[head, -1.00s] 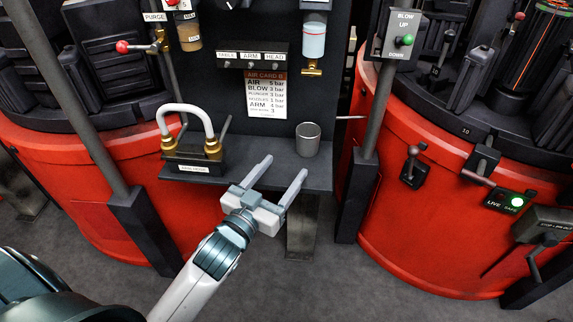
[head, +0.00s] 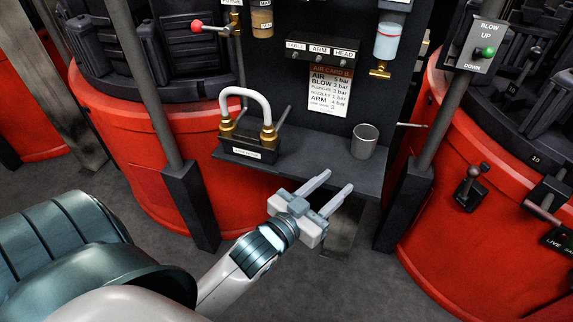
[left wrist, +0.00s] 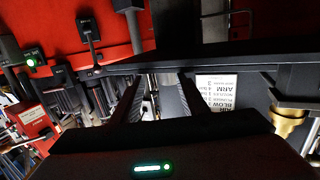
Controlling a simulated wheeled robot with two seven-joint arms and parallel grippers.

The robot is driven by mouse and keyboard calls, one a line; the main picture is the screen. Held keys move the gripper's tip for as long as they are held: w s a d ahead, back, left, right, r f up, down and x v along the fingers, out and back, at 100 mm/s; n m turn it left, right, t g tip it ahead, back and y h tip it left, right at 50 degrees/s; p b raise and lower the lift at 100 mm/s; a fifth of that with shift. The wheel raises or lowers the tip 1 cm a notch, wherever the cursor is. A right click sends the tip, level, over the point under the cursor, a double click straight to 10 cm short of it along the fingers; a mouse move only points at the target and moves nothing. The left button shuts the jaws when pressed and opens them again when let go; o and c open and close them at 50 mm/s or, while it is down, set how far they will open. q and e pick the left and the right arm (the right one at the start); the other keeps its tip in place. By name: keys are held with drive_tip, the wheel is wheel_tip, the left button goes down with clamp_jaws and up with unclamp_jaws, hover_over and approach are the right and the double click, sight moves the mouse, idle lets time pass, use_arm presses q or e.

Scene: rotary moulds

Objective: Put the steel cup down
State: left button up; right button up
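The steel cup (head: 364,142) stands upright on the dark grey shelf (head: 310,169), near its right end and close to the back panel. My left gripper (head: 340,179) is in front of the shelf's front edge, below and a little left of the cup in the head view. Its two fingers are apart with nothing visible between them, and they do not touch the cup. In the left wrist view the dark fingers (left wrist: 158,88) show apart; a grey shape shows between them, but I cannot tell what it is. My right gripper is not in view.
A block with a white looped hose (head: 247,97) and brass fittings sits on the shelf's left part. A panel with an air card (head: 331,89) rises behind. Red rotary machines (head: 455,185) and dark posts (head: 187,195) flank the shelf. Grey floor is open in front.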

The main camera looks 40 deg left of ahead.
use_arm(q)
drive_tip(key=shift+o, duration=0.7)
drive_tip(key=s+f+g, duration=0.4)
drive_tip(key=s+f, duration=0.2)
drive_tip(key=f, duration=0.3)
drive_tip(key=s+f+g+y, duration=0.1)
drive_tip(key=s+f+g, duration=0.3)
drive_tip(key=f, duration=0.6)
drive_tip(key=s, duration=0.2)
drive_tip(key=shift+s+d+f, duration=0.25)
drive_tip(key=shift+s+d, duration=0.1)
drive_tip(key=s+d+f+g, duration=0.1)
drive_tip(key=s+f+g, duration=0.2)
drive_tip(key=s, duration=0.8)
wheel_tip(320, 180, down, 2)
drive_tip(key=shift+d+f+m+g+h, duration=0.2)
drive_tip(key=shift+d+m+g+h, duration=0.1)
drive_tip(key=shift+d+g, duration=0.1)
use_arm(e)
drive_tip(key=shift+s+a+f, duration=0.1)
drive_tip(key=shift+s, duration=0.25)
use_arm(q)
drive_tip(key=shift+w, duration=0.2)
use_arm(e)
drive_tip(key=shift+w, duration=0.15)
